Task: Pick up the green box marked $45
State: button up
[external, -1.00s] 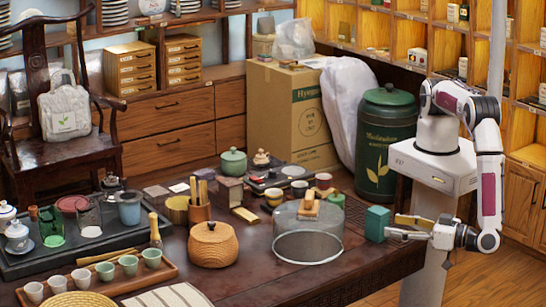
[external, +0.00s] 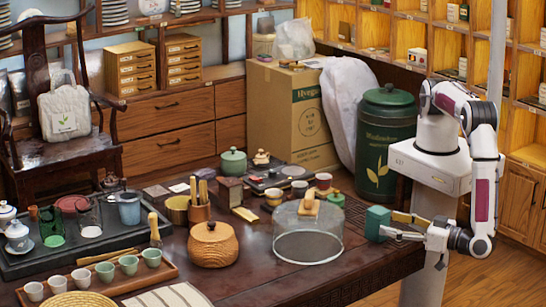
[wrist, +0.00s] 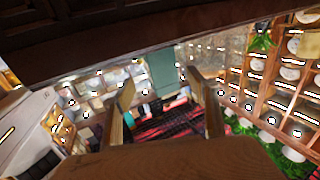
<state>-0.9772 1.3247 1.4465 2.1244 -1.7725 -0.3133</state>
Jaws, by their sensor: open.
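A green box (external: 377,223) stands near the right edge of the dark table in the external view. No price is readable on it. My gripper (external: 391,223) is open at the box's right side, with its fingers pointing left at the box. In the wrist view the green box (wrist: 163,70) shows as a plain green face ahead, between the two spread fingertips of my gripper (wrist: 160,88). I cannot tell whether the fingers touch it.
A clear glass cover (external: 308,240) with a wooden handle stands left of the box. A large green canister (external: 386,140) is behind the box. The table (external: 365,275) is bare in front of the box.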

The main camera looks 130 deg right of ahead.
aim_at(387, 223)
jog(key=shift+w+d, duration=0.1)
jog(key=shift+d, duration=0.1)
jog(key=shift+x, duration=2.5)
jog(key=shift+f, duration=0.1)
jog(key=c, duration=1.5)
